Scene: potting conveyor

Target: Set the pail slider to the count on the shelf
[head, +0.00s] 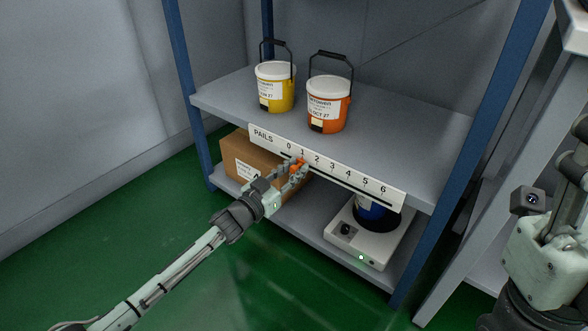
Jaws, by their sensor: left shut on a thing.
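The pail slider is an orange knob (300,161) on a white strip (345,176) marked PAILS, numbered 0 to 6, on the shelf's front edge. The knob appears at or near the 1 mark; the fingers partly cover it. My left gripper (299,170) is shut on the knob. Two pails stand upright on the shelf (400,125) above: a yellow pail (274,88) and an orange pail (328,104), both with white lids and raised dark handles. My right gripper (574,152) is partly in view at the right edge, away from the shelf; its fingers are unclear.
On the lower shelf are a cardboard box (258,165) behind my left arm and a white scale-like device (355,238) bearing a blue container (372,208). Blue posts (188,90) frame the rack. Green floor (140,215) is open at the left.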

